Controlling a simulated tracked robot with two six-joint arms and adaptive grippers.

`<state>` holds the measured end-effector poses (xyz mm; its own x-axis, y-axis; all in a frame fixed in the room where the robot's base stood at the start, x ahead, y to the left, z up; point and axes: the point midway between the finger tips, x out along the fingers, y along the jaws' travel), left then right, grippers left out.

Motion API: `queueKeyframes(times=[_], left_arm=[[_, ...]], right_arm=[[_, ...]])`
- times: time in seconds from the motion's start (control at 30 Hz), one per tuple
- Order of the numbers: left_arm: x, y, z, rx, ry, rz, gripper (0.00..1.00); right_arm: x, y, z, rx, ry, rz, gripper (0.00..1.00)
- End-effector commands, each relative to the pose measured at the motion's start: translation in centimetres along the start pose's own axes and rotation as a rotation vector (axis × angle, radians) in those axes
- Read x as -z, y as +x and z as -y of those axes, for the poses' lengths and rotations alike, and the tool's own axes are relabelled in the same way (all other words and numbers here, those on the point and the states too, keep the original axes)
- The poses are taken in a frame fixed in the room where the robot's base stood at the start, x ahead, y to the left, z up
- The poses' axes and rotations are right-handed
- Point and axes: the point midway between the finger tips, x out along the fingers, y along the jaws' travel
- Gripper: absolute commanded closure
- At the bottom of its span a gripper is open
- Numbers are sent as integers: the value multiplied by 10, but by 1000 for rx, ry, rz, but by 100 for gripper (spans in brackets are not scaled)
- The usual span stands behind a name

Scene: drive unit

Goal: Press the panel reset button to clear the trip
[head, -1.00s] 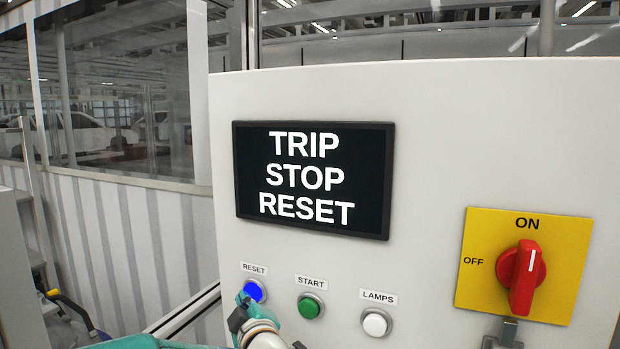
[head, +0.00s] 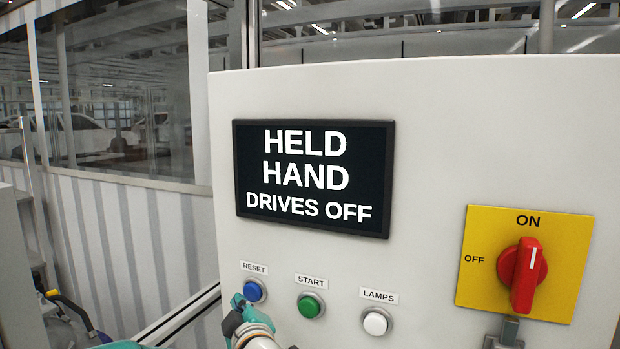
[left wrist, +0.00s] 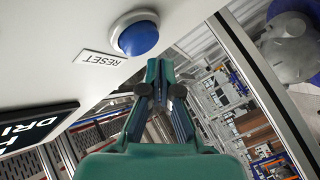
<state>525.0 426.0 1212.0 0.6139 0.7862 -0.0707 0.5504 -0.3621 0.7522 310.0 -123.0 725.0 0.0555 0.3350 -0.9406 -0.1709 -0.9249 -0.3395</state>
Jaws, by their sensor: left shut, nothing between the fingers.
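The blue RESET button (head: 254,291) sits at the lower left of the grey panel (head: 440,130), below its label, and is not lit. It also shows in the left wrist view (left wrist: 139,36). My left gripper (head: 238,303) is shut and empty, just below and left of the button; in the left wrist view its closed fingertips (left wrist: 160,68) look close to the button but apart from it. The display (head: 314,178) reads HELD HAND DRIVES OFF. My right gripper is not in view.
A green START button (head: 310,305) and a white LAMPS button (head: 376,322) stand right of RESET. A red rotary switch (head: 525,275) on a yellow plate points to ON. A padlock-like grey part (head: 508,332) hangs below it. A windowed wall stands left.

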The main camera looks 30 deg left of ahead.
Motion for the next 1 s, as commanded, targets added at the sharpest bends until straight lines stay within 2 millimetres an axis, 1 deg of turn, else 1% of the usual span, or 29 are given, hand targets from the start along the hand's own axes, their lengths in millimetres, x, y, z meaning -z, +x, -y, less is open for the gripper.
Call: queueKeyframes(times=[0.27,0.8,1.0], left_arm=[[1,-2,1,0,0,0,100],[26,-36,26,-1,-2,0,100],[31,-42,30,0,-1,0,100]], right_arm=[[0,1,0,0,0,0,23],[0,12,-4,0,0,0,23],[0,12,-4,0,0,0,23]])
